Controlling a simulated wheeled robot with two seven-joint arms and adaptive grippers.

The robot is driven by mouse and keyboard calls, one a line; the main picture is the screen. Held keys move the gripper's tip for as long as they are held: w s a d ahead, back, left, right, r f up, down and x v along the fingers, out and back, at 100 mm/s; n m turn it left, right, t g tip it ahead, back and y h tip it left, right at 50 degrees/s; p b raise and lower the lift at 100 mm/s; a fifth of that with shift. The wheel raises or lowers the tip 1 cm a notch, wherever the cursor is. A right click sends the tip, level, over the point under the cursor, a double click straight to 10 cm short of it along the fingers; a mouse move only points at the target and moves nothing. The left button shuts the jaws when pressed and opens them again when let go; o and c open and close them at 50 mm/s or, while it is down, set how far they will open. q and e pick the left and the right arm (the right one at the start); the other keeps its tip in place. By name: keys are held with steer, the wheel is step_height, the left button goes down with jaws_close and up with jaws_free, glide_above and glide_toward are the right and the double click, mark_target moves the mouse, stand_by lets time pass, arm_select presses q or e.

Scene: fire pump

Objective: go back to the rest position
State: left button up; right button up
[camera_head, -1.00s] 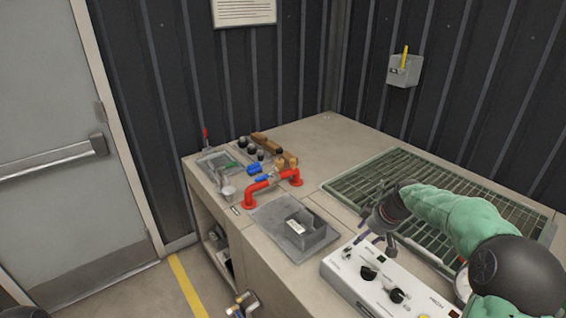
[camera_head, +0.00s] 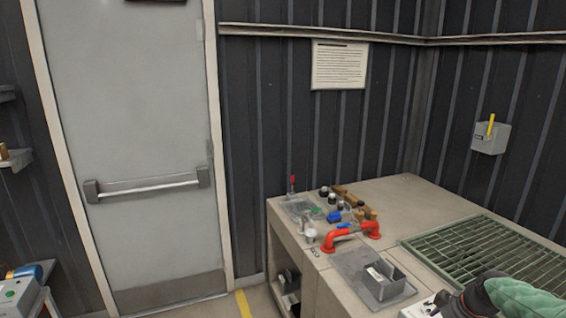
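My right arm, in a green sleeve, comes in at the lower right corner. Its black wrist part shows over the white control box (camera_head: 428,307), and the fingers are hidden or cut off by the bottom edge. My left gripper is not in view. The bench (camera_head: 440,200) carries a red pipe with a blue-handled valve (camera_head: 335,240), a grey tray with a raised holder (camera_head: 385,283) and a green grating (camera_head: 470,250).
A grey door with a push bar (camera_head: 145,188) stands at the left. A grey wall box with a yellow lever (camera_head: 491,137) hangs at the right. A green-topped device (camera_head: 15,292) sits at the lower left. A yellow floor line (camera_head: 243,303) runs beside the bench.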

steer(key=s+a+f+m+g+y, duration=0.1)
steer(key=a+f, duration=0.8)
steer(key=f, duration=0.2)
steer(key=a+f+m+g+y, duration=0.1)
steer(key=a+f+m, duration=0.1)
steer(key=a+f, duration=0.85)
steer(key=s+a+f+m+g, duration=0.1)
steer(key=s+a+f, duration=0.5)
steer(key=s+a, duration=0.2)
steer(key=s+a+f+m+g, duration=0.1)
steer(key=s+a+f, duration=0.6)
steer(key=s, duration=0.3)
steer(key=shift+s+a+m+y, duration=0.3)
steer(key=shift+a+m+y, duration=0.1)
steer(key=shift+a, duration=0.45)
